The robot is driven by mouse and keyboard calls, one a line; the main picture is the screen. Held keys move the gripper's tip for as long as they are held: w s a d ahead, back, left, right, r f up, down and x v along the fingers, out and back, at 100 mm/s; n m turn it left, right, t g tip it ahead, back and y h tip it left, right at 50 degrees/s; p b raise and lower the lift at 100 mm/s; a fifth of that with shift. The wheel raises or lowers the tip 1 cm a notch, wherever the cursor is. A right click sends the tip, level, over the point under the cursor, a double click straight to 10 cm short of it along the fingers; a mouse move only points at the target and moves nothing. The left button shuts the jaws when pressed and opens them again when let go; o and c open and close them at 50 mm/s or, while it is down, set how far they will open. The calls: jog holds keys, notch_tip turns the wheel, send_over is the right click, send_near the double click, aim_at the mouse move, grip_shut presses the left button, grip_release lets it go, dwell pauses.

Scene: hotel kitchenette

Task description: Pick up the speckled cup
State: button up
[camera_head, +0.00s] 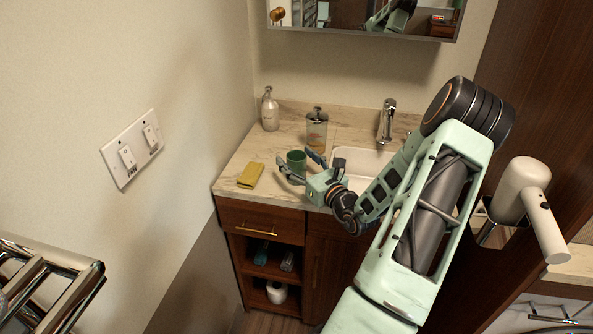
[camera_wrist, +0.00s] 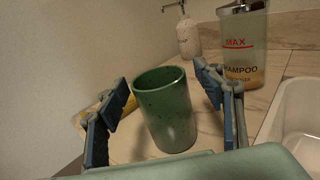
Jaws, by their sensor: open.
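The speckled cup (camera_wrist: 165,115) is green with dark specks and stands upright on the counter. It also shows in the head view (camera_head: 296,161), partly behind my gripper (camera_head: 302,167). In the wrist view my gripper (camera_wrist: 167,85) is open, with one blue-padded finger to the left of the cup and one to the right. A gap shows between the cup and each finger. The base of the cup is close to the gripper body at the bottom of the wrist view.
A shampoo dispenser (camera_head: 316,130) stands just behind the cup, and a soap bottle (camera_head: 269,110) is at the back left corner. A folded yellow cloth (camera_head: 250,175) lies to the left. The sink (camera_head: 352,162) with its faucet (camera_head: 387,122) is to the right.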

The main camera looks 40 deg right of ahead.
jog(key=c, duration=1.2)
jog(key=shift+c, duration=0.9)
jog(key=shift+r, duration=0.15)
